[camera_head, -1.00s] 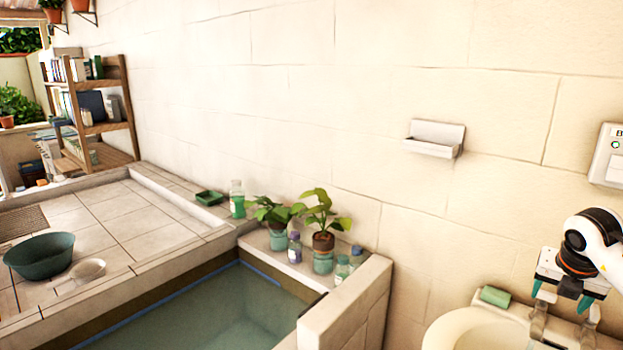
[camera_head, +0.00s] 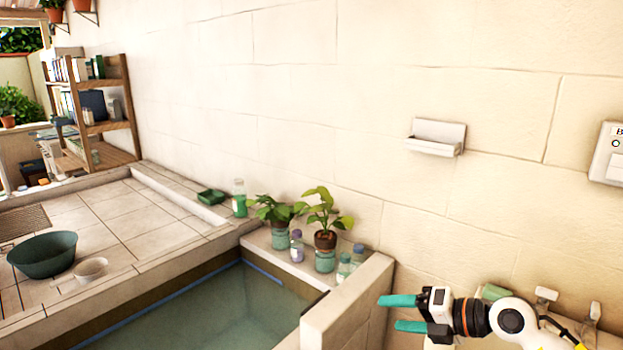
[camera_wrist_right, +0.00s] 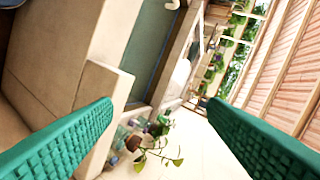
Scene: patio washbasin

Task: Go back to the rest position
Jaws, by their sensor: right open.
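My right gripper (camera_head: 400,313) is at the lower right in the head view, in front of the washbasin area. Its two teal fingers point left and stand apart with nothing between them. In the right wrist view the open fingers (camera_wrist_right: 160,125) show at both sides, with the basin and plants beyond. My left gripper does not show in any view.
A low wall (camera_head: 345,305) of the water-filled basin (camera_head: 215,315) stands left of the gripper. Potted plants (camera_head: 325,240) and bottles line its ledge. A white wall holder (camera_head: 436,137) hangs above. A green bowl (camera_head: 42,255) sits at far left.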

